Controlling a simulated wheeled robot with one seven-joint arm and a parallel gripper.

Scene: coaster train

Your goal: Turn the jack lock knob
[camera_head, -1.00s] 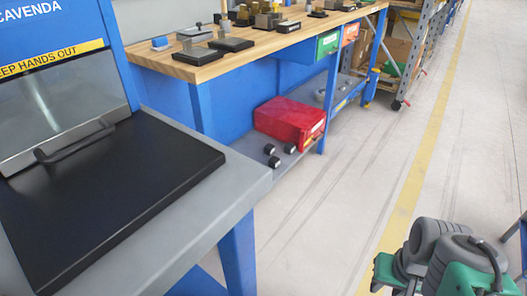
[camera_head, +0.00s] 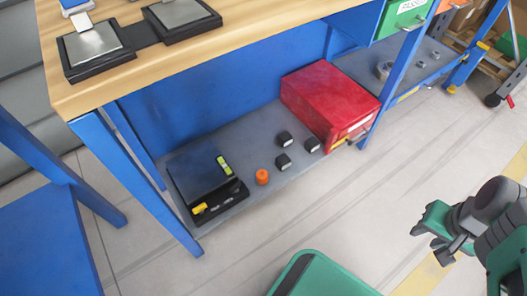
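I cannot make out a jack or a lock knob for certain. A small orange cylinder (camera_head: 262,177) stands on the grey lower shelf of the workbench, but I cannot tell whether it is the knob. My gripper (camera_head: 428,246) is at the right of the picture, over the floor and well apart from the bench. Its two dark fingertips look spread with nothing between them.
On the lower shelf (camera_head: 232,143) are a black device (camera_head: 203,178), several small black blocks (camera_head: 285,138) and a red case (camera_head: 330,98). The wooden benchtop (camera_head: 185,62) holds black-based plates (camera_head: 96,46). A blue bench leg (camera_head: 140,183) stands in front.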

